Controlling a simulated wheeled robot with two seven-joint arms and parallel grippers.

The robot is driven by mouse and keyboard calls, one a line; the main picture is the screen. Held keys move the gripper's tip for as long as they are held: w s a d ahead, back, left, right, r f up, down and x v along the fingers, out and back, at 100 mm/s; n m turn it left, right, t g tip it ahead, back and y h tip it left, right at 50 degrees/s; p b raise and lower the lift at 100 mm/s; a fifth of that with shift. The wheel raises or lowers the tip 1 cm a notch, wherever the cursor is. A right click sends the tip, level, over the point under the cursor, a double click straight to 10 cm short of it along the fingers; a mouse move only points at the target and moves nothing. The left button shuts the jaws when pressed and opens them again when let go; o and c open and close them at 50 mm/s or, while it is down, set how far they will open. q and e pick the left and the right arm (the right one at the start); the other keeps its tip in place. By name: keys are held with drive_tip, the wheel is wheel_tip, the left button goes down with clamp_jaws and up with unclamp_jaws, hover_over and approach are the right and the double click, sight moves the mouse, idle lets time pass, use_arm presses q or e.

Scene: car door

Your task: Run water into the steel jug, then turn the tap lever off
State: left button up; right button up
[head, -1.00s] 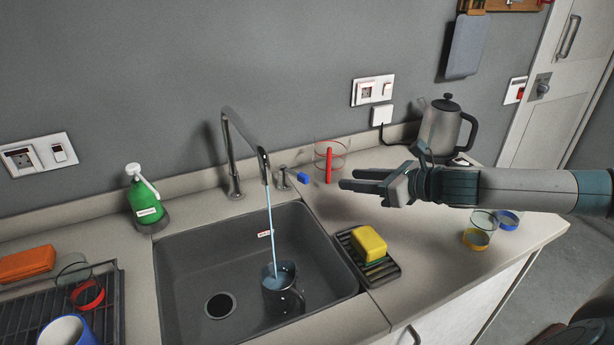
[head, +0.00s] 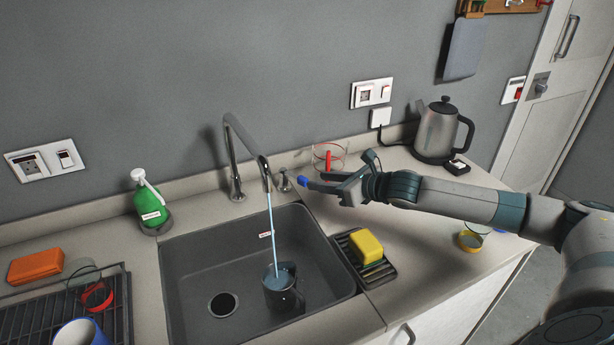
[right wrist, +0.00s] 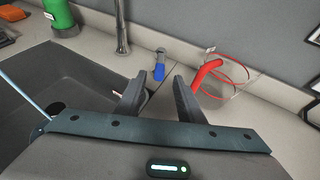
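The steel jug (head: 283,293) stands in the sink (head: 190,262), and a stream of water (head: 272,228) runs from the tap spout (head: 266,172) into it. The water surface shows near the jug's rim. The tap lever (head: 301,181), blue-tipped on a small metal post, is right of the tap; it also shows in the right wrist view (right wrist: 159,72). My right gripper (head: 318,182) is open and empty, close to the lever. In the right wrist view the lever lies just beyond the gap between the fingers (right wrist: 157,92). My left gripper is not in view.
A clear cup with red rim and handle (head: 328,161) stands just behind my right gripper. A yellow sponge (head: 365,246) lies on a black rack. A kettle (head: 437,132) stands at the back right. A green bottle (head: 148,205) and a drying rack (head: 45,300) are left.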

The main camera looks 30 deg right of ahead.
sight(306, 180)
drive_tip(key=shift+p+x, duration=0.7)
drive_tip(key=shift+x, duration=2.55)
drive_tip(key=shift+c, duration=0.6)
clamp_jaws()
